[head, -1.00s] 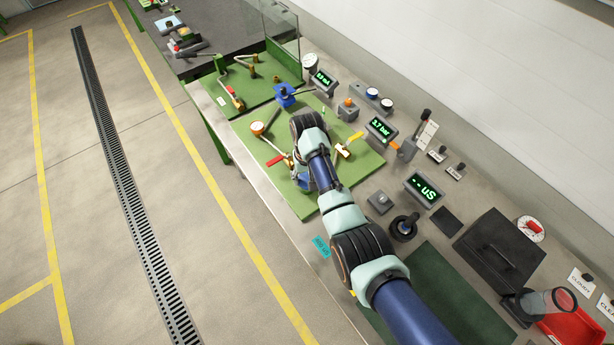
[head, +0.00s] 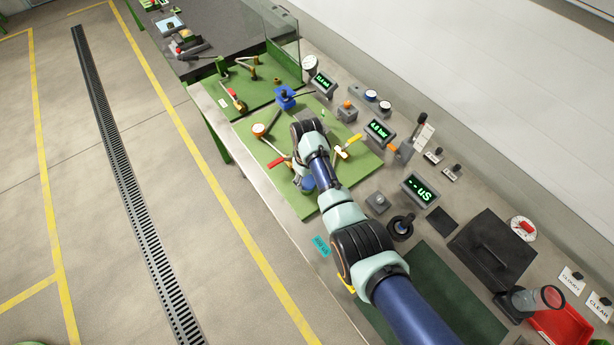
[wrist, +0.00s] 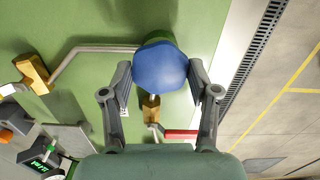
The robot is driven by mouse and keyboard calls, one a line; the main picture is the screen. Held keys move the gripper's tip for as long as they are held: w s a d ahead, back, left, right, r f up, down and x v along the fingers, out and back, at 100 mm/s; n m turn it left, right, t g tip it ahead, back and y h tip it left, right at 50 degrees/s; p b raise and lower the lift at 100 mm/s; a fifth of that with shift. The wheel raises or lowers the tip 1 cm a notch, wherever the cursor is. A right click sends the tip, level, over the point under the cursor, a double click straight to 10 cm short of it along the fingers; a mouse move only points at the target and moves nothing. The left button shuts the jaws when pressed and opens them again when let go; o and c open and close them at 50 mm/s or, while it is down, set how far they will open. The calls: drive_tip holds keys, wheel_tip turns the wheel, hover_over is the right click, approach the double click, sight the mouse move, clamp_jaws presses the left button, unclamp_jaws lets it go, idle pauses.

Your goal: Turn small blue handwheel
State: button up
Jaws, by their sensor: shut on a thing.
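The small blue handwheel (wrist: 160,68) is in the middle of the wrist view, seen from above, over the green board (wrist: 190,20). My gripper (wrist: 160,76) has one finger on each side of it, shut on its rim. In the head view my arm's end is over the near part of the green board (head: 355,180), and a bit of the blue handwheel (head: 307,184) shows below my wrist. The parts under the wheel are mostly hidden.
Displays line the right side; one (head: 380,131) appears to read 4.6 bar.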

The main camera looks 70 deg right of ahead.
sight(307, 181)
drive_tip(key=shift+n, duration=0.8)
drive_tip(key=o, duration=1.2)
drive_tip(key=shift+c, duration=0.2)
wheel_tip(307, 181, up, 12)
